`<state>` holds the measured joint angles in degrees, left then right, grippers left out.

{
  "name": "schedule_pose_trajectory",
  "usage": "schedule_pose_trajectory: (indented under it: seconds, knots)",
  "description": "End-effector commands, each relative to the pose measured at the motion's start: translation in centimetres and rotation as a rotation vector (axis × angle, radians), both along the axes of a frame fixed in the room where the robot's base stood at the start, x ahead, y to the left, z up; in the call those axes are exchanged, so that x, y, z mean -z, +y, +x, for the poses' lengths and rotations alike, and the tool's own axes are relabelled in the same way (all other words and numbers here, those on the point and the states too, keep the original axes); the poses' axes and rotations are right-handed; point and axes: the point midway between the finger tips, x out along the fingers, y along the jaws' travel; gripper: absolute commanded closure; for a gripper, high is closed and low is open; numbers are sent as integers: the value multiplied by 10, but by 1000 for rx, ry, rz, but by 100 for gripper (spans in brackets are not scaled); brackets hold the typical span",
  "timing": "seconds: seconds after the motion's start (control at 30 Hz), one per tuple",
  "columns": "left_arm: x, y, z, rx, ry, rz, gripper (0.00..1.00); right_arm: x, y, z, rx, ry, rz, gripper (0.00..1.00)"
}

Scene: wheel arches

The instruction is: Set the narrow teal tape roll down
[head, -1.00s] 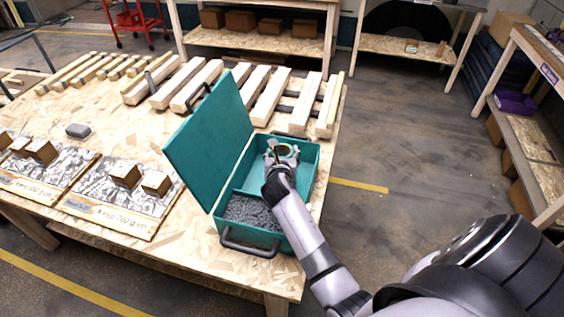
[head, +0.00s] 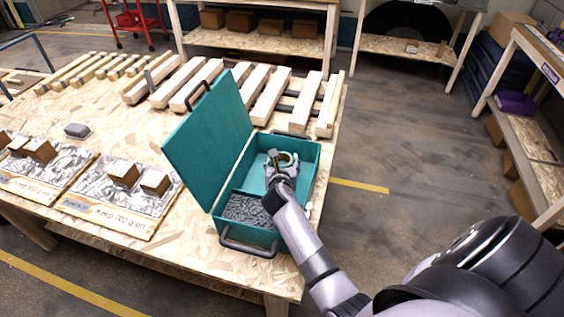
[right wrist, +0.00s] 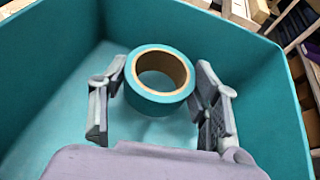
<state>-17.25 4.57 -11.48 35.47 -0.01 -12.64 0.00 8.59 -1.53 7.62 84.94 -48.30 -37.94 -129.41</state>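The narrow teal tape roll (right wrist: 160,106), with a brown core, is inside the open teal box (head: 313,165), in the compartment without grey pieces. My right gripper (head: 283,158) reaches down into that compartment. In the right wrist view its fingers (right wrist: 160,72) stand on either side of the roll, with a narrow gap showing at the left finger. The gripper looks open around the roll. The roll lies flat, hole upward, at or very close to the box floor; exact contact is hard to tell. My left gripper is not in view.
The box's near compartment holds grey pieces (head: 247,210). Its lid (head: 208,140) stands open to the left. Two labelled foil boards with wooden blocks (head: 124,172) lie left. Wooden slats (head: 270,95) lie behind. A grey object (head: 77,130) sits on the table (head: 115,120).

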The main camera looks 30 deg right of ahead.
Motion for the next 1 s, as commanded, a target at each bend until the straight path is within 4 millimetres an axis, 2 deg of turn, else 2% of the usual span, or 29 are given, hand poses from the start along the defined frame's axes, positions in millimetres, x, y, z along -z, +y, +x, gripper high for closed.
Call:
schedule_pose_trajectory:
  seconds: [0.3, 0.57, 0.73, 1.0]
  knots:
    - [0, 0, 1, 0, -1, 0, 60, -1, 0, 0, 0, -1, 1, 23]
    - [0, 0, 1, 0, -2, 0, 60, -1, 0, 0, 0, -1, 1, 23]
    - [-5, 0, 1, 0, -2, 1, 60, -14, 0, 1, 2, -4, 3, 23]
    - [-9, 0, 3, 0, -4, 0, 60, -34, 30, -42, -1, -1, 1, 23]
